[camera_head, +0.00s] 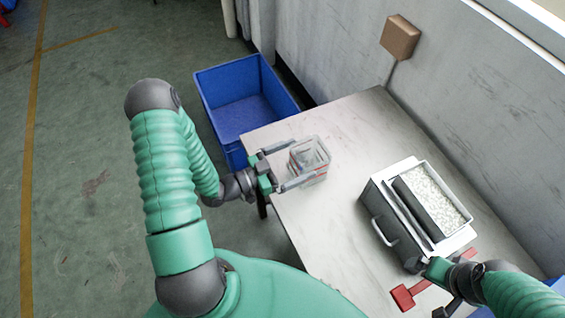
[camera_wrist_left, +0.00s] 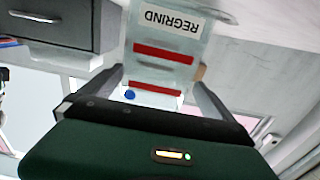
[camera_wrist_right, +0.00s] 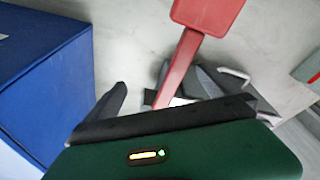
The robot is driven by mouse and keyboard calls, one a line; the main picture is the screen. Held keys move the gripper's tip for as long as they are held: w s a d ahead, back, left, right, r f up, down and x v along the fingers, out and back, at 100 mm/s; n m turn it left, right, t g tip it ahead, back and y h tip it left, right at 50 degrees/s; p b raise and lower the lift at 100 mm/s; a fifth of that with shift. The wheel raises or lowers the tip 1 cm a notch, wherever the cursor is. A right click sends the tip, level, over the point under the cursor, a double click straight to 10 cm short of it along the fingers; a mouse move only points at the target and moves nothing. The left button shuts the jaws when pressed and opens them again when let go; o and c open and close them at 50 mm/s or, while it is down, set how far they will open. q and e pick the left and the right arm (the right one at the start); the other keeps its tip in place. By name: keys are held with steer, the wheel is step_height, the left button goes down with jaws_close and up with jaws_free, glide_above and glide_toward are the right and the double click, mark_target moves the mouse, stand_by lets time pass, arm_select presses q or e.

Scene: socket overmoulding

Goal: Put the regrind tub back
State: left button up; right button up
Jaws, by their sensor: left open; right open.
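The regrind tub (camera_head: 309,157) is a clear container standing on the left part of the table. In the left wrist view the tub (camera_wrist_left: 165,45) shows a REGRIND label and red bands. My left gripper (camera_head: 292,166) is open, with one finger on each side of the tub; I cannot tell whether the fingers touch it. My right gripper (camera_head: 446,300) is open at the table's near right edge. In the right wrist view its fingers (camera_wrist_right: 180,90) are spread around the handle of a red tool (camera_wrist_right: 180,65).
A grey machine box (camera_head: 385,215) with a tray of white pellets (camera_head: 437,190) stands on the table (camera_head: 340,215) at the right. The red tool lies in front of it. A blue bin (camera_head: 240,98) stands on the floor beyond the table's left end. A wall runs behind.

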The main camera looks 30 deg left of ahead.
steer(key=shift+s, duration=0.1)
arm_select(q)
steer(key=v, duration=1.1)
arm_select(e)
steer(key=shift+d, duration=0.15)
